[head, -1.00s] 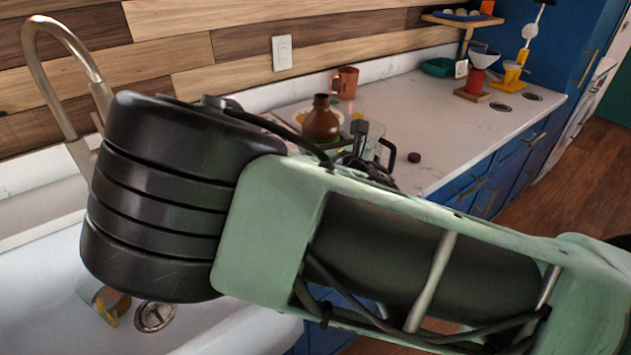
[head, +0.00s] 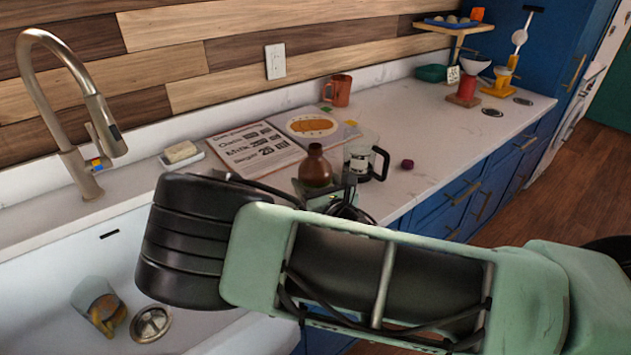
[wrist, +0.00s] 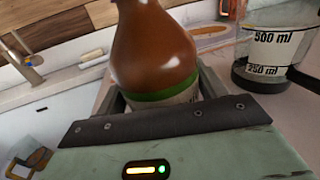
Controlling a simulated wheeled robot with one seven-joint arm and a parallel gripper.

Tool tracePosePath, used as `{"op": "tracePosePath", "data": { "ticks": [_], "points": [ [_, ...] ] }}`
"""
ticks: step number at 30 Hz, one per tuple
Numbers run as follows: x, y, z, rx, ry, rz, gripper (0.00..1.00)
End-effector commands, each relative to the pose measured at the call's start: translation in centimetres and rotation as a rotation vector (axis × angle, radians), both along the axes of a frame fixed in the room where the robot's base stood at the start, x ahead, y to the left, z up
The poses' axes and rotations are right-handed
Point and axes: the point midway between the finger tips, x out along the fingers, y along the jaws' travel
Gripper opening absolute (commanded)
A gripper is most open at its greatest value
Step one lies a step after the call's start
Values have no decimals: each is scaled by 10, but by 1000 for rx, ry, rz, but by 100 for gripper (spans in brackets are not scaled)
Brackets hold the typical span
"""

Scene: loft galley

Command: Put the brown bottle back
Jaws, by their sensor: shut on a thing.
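The brown bottle (head: 316,167) shows its neck and shoulder above my arm in the head view. In the wrist view the bottle (wrist: 155,50) is large and close, brown with a green band and a pale label, slightly tilted in the picture. My gripper (head: 322,195) is shut on the bottle's lower part. The bottle's base is hidden, so I cannot tell whether it touches the counter. A measuring jug (head: 366,158) with black markings and a dark handle stands just right of the bottle; it also shows in the wrist view (wrist: 275,48).
An open recipe book (head: 252,150) lies behind the bottle, with an orange mug (head: 338,90) beyond. The sink (head: 60,265) holds a tilted cup (head: 98,303). A small dark red object (head: 407,164) lies right of the jug. The counter (head: 440,120) farther right is mostly clear.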

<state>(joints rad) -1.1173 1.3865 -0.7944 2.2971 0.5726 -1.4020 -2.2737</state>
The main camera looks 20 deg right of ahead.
Motion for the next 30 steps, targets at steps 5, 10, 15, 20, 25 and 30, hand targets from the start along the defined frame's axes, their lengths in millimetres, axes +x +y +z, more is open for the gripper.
{"op": "tracePosePath", "data": {
  "ticks": [5, 10, 15, 20, 25, 30],
  "points": [
    [0, 0, -2, 0, 0, 0, 92],
    [0, 0, -2, 0, 0, 0, 92],
    [0, 0, 2, 0, 0, 0, 92],
    [-20, -1, -2, -1, 2, 1, 92],
    [-57, -4, -4, -4, 3, 2, 92],
    [-95, -8, 1, -4, 3, 3, 92]
  ]
}}
